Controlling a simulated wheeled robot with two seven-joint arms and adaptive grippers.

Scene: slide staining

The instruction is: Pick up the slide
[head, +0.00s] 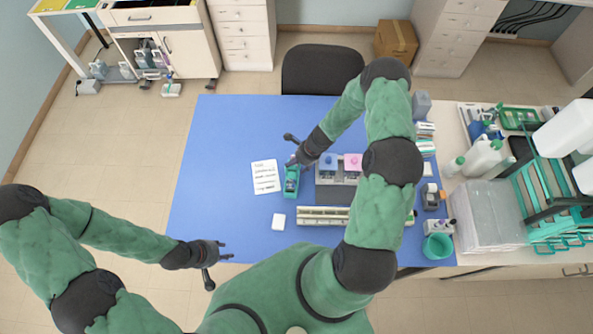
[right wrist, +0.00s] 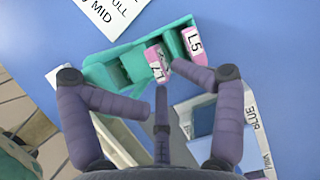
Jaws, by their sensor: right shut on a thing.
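A slide with a pink end marked L7 (right wrist: 155,58) shows in the right wrist view, tilted at the green slide box (right wrist: 103,76). My right gripper (right wrist: 163,90) has its dark fingers closed in around this slide; its lower part is hidden. A second pink-ended slide, L5 (right wrist: 195,42), stands in the same box. In the head view the green slide box (head: 291,187) is on the blue mat, with my right gripper (head: 293,153) just above its far end. My left gripper (head: 221,268) is open and empty by the mat's near edge.
A written card (head: 265,176) lies left of the box. A grey holder (head: 337,178) with blue and pink containers stands to its right. A white square (head: 279,222) and long rack (head: 322,215) lie nearer. The blue mat's left side (head: 215,160) is clear.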

